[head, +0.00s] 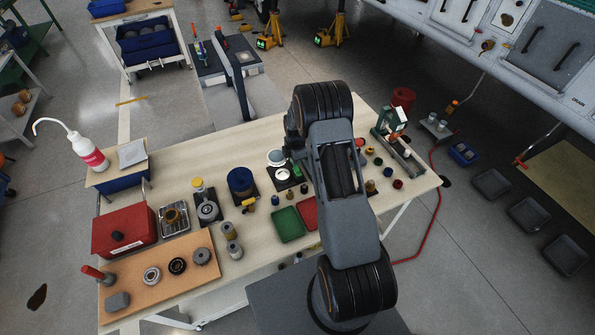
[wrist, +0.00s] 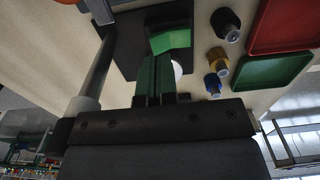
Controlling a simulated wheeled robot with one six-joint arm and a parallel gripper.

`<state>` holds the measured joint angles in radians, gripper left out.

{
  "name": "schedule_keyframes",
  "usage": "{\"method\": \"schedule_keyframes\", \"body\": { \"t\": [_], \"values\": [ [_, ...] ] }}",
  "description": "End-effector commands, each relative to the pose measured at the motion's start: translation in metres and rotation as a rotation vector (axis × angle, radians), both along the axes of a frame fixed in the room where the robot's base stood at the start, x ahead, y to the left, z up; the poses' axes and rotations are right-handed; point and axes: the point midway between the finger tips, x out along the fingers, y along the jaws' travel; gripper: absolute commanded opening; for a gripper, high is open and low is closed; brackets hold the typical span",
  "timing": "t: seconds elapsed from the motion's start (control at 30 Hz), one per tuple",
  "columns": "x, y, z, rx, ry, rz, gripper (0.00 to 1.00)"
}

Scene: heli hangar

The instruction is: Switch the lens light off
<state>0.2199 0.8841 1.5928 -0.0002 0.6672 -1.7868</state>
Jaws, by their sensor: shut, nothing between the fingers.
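The lens light stands near the middle of the workbench, with a round pale lens (head: 275,157) above a dark square base (head: 285,184). A bright round spot (head: 283,174) shows on the base. In the wrist view the dark base (wrist: 125,45) lies beyond my fingers, with a grey post (wrist: 95,75) on the left and part of a white disc (wrist: 178,72) beside the fingers. My gripper (wrist: 155,80) is shut and empty over the base, its green fingers close together. A bright green block shows beyond them; I cannot tell whether they touch it. The switch is not clearly visible.
A green tray (head: 288,224) and a red tray (head: 308,213) lie in front of the base. Several small knobs, including a brass one (wrist: 217,59), stand between. A blue round part (head: 240,181) stands to the left. My arm hides part of the bench.

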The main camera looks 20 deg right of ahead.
Motion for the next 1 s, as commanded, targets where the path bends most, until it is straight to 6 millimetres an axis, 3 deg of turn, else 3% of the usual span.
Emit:
{"method": "schedule_keyframes", "body": {
  "t": [0.6,1.0],
  "values": [
    [0.001,0.0,0.055,-0.001,-0.003,0.0,0.0],
    [0.001,0.0,0.061,0.0,-0.002,0.0,0.0]
  ]
}}
